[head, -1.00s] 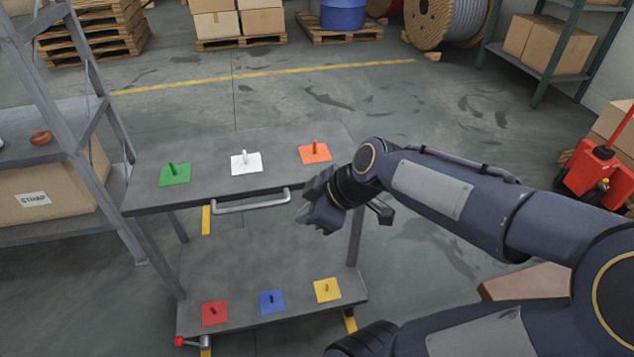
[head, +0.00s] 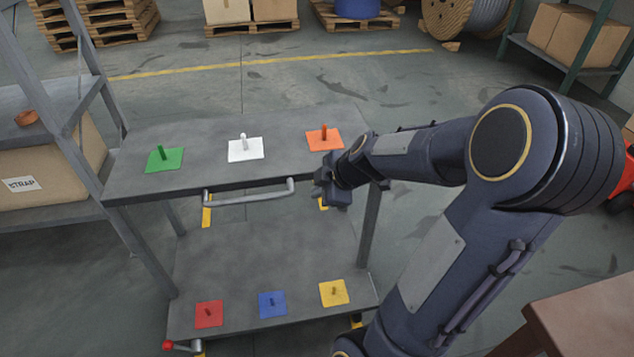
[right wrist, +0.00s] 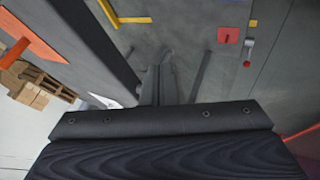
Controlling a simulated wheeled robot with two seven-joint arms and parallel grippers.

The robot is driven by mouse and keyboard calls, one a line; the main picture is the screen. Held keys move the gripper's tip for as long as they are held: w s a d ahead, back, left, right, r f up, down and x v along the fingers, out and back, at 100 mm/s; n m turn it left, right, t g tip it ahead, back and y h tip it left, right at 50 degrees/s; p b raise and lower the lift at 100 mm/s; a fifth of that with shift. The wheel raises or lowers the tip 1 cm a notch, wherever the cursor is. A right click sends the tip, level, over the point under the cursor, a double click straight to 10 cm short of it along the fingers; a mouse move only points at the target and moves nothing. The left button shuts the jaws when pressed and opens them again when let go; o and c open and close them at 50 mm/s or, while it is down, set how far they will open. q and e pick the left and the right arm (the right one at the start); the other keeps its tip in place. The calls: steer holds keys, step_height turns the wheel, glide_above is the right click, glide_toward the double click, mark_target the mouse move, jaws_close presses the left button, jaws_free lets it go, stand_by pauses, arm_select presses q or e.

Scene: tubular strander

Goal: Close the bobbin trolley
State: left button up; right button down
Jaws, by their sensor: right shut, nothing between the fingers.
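The bobbin trolley (head: 218,230) is a grey two-shelf cart in the middle of the head view. Its top shelf (head: 200,160) carries green, white and orange plates with pegs. The lower shelf carries red, blue and yellow ones. A grey bar handle (head: 250,197) runs along the top shelf's front edge. A red-knobbed lever (head: 168,345) sticks out at the lower left corner. My right gripper (head: 325,193) is shut and empty, just right of the handle's right end and near the shelf edge; contact cannot be told. Its shut fingers (right wrist: 158,85) show in the right wrist view. My left gripper is out of view.
A grey rack (head: 95,90) with a cardboard box (head: 50,170) stands close on the trolley's left. A brown block-like thing (head: 590,320) is at the lower right. Pallets and a cable reel (head: 460,15) stand at the back. The floor behind the trolley is clear.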

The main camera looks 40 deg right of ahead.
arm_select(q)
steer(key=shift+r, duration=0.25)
arm_select(e)
steer(key=shift+w+d+r, duration=0.1)
steer(key=shift+w+d, duration=0.4)
steer(key=shift+w, duration=0.25)
steer(key=shift+w+d+r, duration=0.1)
steer(key=shift+w+d, duration=0.4)
steer(key=shift+w, duration=0.25)
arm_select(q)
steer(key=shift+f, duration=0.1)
